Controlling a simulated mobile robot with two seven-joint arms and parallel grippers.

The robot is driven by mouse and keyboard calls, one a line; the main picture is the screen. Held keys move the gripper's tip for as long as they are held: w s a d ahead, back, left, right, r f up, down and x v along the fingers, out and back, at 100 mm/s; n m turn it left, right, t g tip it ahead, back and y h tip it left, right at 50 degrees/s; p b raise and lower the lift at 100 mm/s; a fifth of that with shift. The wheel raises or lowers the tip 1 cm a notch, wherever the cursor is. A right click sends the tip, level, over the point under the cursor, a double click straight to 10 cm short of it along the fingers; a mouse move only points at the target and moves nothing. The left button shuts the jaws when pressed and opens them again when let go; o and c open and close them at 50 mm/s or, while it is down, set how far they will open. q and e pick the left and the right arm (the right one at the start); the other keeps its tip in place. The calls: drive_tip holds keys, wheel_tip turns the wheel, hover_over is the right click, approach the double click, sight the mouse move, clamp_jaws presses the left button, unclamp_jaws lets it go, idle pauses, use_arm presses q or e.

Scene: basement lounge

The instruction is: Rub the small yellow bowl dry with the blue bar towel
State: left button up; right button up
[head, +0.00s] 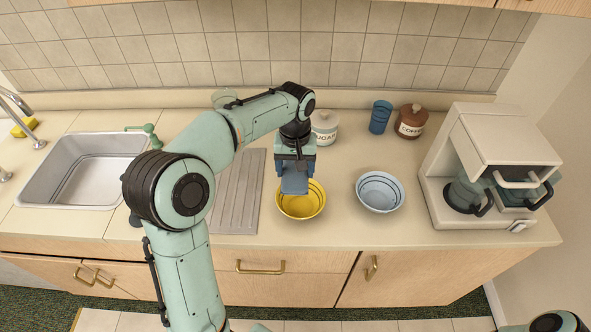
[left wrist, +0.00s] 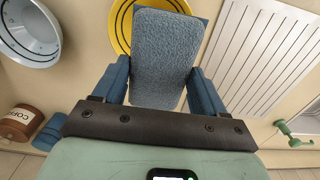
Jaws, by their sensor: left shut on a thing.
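The small yellow bowl (head: 309,207) stands upright on the counter, with dark rings inside it. In the left wrist view the yellow bowl (left wrist: 121,27) is partly hidden behind the towel. The blue bar towel (head: 293,182) hangs from my left gripper (head: 294,164). In the left wrist view the towel (left wrist: 160,58) sits between the two fingers of the left gripper (left wrist: 160,88), which is shut on it. The towel overlaps the bowl's left side in the head view; I cannot tell if they touch. My right gripper is not in view.
A light blue bowl (head: 380,191) stands right of the yellow one. A grooved drainboard (head: 232,210) and sink (head: 42,188) lie left. A sugar jar (head: 325,127), blue cup (head: 380,117) and coffee jar (head: 411,121) stand behind; a coffee machine (head: 493,135) is at right.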

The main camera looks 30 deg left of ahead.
use_arm(q)
drive_tip(key=shift+r, duration=0.4)
wheel_tip(320, 180, up, 8)
idle(0.6)
